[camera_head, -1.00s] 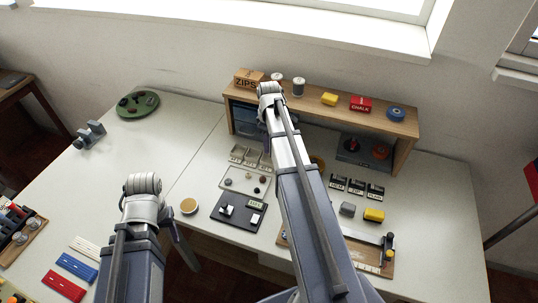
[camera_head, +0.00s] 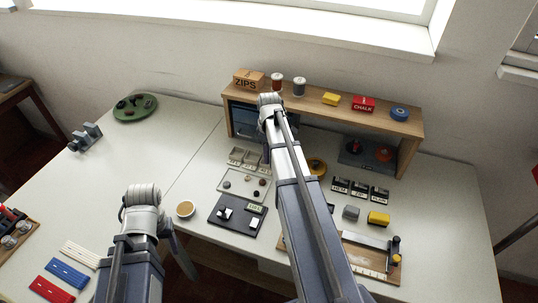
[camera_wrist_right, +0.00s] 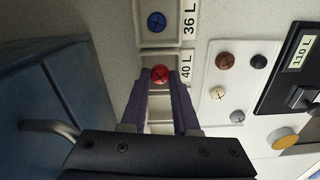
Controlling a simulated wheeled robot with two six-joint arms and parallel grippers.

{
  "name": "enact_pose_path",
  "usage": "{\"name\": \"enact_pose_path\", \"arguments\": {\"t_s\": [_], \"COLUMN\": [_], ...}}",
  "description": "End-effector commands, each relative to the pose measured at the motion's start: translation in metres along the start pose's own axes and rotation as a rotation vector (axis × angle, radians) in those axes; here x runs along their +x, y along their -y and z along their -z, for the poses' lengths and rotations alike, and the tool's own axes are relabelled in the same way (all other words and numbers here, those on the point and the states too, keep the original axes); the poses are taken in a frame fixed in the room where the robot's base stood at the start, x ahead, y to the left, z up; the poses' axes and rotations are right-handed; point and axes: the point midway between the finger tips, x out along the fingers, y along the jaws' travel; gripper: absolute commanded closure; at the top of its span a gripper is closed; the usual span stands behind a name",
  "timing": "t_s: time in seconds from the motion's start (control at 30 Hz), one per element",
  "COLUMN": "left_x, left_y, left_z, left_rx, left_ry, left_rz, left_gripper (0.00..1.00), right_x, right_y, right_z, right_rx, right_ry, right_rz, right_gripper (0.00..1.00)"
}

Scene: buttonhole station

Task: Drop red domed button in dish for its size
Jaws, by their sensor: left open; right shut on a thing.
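The red domed button (camera_wrist_right: 161,75) is held between the fingertips of my right gripper (camera_wrist_right: 160,82) in the right wrist view. It is over the dish labelled 40 L (camera_wrist_right: 147,62); the height between them is hard to tell. The neighbouring dish, labelled 36 L (camera_wrist_right: 145,38), has a blue button (camera_wrist_right: 157,22) in it. The third dish is mostly hidden by my right gripper. In the head view the row of dishes (camera_head: 236,155) is partly covered by my right arm. My left gripper (camera_head: 184,258) is low at the left, away from the dishes.
A pale tray (camera_head: 228,193) with several loose buttons lies in front of the dishes. A black gauge with a display (camera_head: 232,222) is nearer me. A wooden shelf (camera_head: 320,106) stands behind.

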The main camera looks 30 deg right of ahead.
Motion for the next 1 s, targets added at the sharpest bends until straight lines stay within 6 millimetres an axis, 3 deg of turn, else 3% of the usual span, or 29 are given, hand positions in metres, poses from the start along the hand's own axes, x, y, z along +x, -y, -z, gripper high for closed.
{"name": "enact_pose_path", "arguments": {"t_s": [0.2, 0.23, 0.5, 0.77, 1.0], "left_x": [0.005, 0.005, 0.006, -0.005, -0.034], "left_y": [0.0, -0.001, -0.001, 0.001, 0.003], "left_z": [0.0, 0.0, 0.0, 0.0, -0.002], "left_rx": [0.0, 0.0, 0.0, 0.0, 0.0], "left_ry": [0.0, 0.0, 0.0, 0.0, 0.0], "left_rz": [0.0, 0.0, 0.0, 0.0, 0.0], "left_gripper": [0.41, 0.41, 0.41, 0.41, 0.41], "right_x": [0.005, 0.005, 0.006, -0.005, -0.034], "right_y": [0.001, 0.001, 0.003, 0.004, 0.002], "right_z": [-0.001, -0.001, -0.001, -0.002, -0.001], "right_rx": [0.0, 0.0, -0.001, -0.002, -0.001], "right_ry": [0.001, 0.001, 0.002, 0.003, 0.001], "right_rz": [0.001, 0.001, 0.004, 0.006, 0.003], "right_gripper": [1.0, 0.71, 0.41, 0.41, 0.41]}}
